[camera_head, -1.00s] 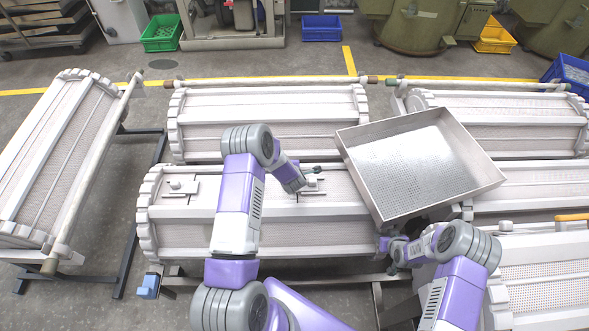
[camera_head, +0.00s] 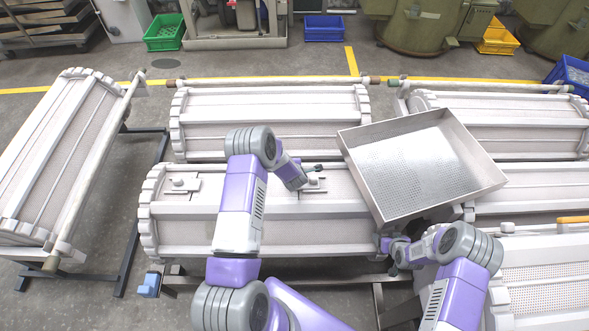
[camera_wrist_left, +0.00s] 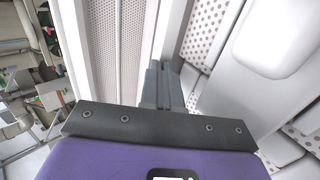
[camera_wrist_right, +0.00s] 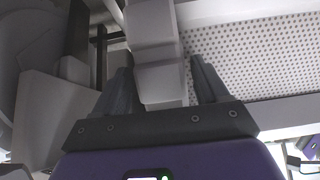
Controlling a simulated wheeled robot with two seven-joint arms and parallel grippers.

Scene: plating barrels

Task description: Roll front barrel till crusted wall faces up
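The front barrel (camera_head: 275,238) lies on its side in the middle, pale with perforated walls and a toothed end ring (camera_head: 147,215) at left. Two latch-like knobs sit on its upper wall. No crust is discernible on the walls I see. My left gripper (camera_head: 316,168) is above the barrel near the right knob; its fingers are together in the left wrist view (camera_wrist_left: 161,85), with nothing visible between them. My right gripper (camera_head: 384,244) is at the barrel's right end. In the right wrist view its fingers (camera_wrist_right: 160,85) are apart, on either side of a pale end-ring tooth (camera_wrist_right: 157,60).
A metal tray (camera_head: 357,170) with a perforated bottom lies tilted over the barrels at right. Other barrels stand behind (camera_head: 270,105), at left (camera_head: 55,150) and at right (camera_head: 545,285). A blue block (camera_head: 149,285) is on the frame's left front. Floor is free at front left.

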